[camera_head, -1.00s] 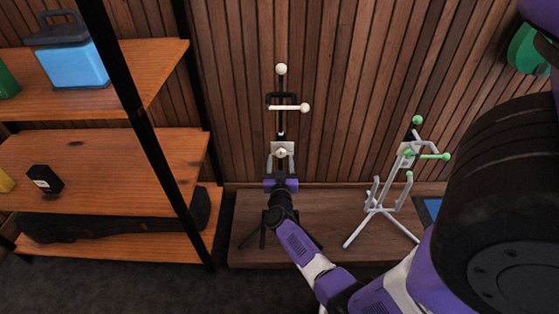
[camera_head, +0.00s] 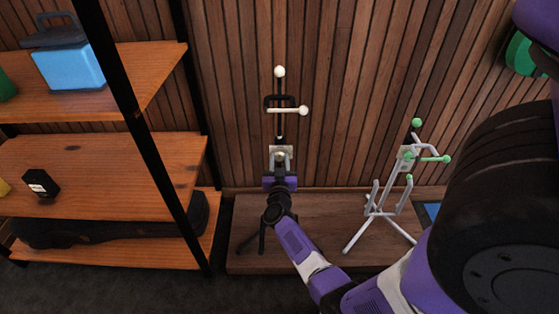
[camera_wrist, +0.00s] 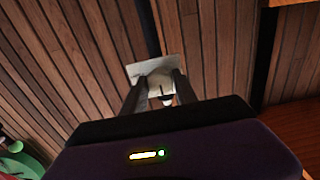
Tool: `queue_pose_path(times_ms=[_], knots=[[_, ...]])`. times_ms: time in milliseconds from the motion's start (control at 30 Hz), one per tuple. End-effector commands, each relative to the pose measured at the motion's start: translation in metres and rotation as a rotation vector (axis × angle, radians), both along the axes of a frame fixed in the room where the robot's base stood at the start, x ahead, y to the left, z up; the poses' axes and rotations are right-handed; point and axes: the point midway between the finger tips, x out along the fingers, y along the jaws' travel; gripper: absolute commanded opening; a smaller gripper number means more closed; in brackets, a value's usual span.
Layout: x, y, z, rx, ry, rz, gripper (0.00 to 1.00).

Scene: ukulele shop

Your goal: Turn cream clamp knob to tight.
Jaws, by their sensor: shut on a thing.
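A black stand with cream ball ends (camera_head: 280,72) is upright against the wood wall. Its cream side bar (camera_head: 290,110) points right. Lower on the stand is a pale clamp plate (camera_head: 274,150) with the cream clamp knob (camera_head: 281,157) in front of it. My gripper (camera_head: 281,160) is at the knob, with a finger on each side. In the wrist view the cream knob (camera_wrist: 160,84) sits between the dark fingertips of my gripper (camera_wrist: 161,88), before the pale plate (camera_wrist: 142,68). The fingers are shut on it. My arm hides much of the lower stand.
A white stand with green ends (camera_head: 408,155) is to the right on the low wooden platform (camera_head: 335,225). Wooden shelves (camera_head: 100,160) with a black post are close on the left, holding a blue container (camera_head: 68,68) and a small black box (camera_head: 40,183).

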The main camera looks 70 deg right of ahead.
Motion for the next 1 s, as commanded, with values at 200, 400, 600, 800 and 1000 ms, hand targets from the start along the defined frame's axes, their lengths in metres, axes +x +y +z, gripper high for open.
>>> queue_pose_path(times_ms=[200,400,600,800,1000], knots=[[-0.0001,0.0003,0.0002,0.015,-0.051,0.0,0.0],[0.0,0.0003,0.0005,0.049,-0.171,-0.001,0.0],[0.0,0.0004,0.0,0.099,-0.345,-0.001,0.0],[0.0001,0.0005,-0.0005,0.152,-0.528,0.0,0.0],[0.0001,0.0005,-0.0007,0.205,-0.711,-0.001,0.0]])
